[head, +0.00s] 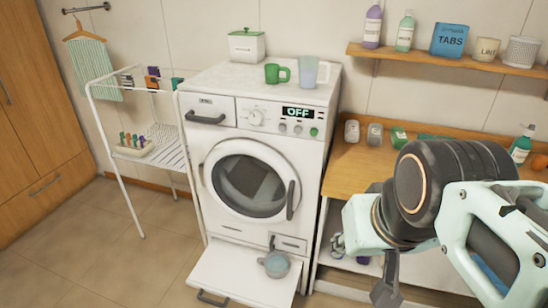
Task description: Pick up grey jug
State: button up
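A pale translucent grey-blue jug (308,71) with a handle at its right stands on top of the white washing machine, beside a green mug (277,73). A small grey round vessel (275,264) sits lower down on the machine's open bottom flap; I cannot tell whether it is a jug. My gripper (387,287) shows only in part at the lower right, as a dark finger pointing down beyond my arm. It is apart from both vessels. The rest of it is hidden or cut off, so its opening does not show.
The washing machine (312,165) has its round door shut and its flap (235,278) open low over the floor. A white drying rack (165,147) stands left. A wooden counter (352,172) with small items is right, below a loaded shelf (430,60). Floor at lower left is clear.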

aim_at(276, 265)
jog(key=z, duration=2.1)
jog(key=u, duration=2.35)
jog(key=i+j+u, duration=0.25)
jog(key=i, duration=0.7)
jog(key=k+l, duration=0.05)
jog(key=l, duration=0.05)
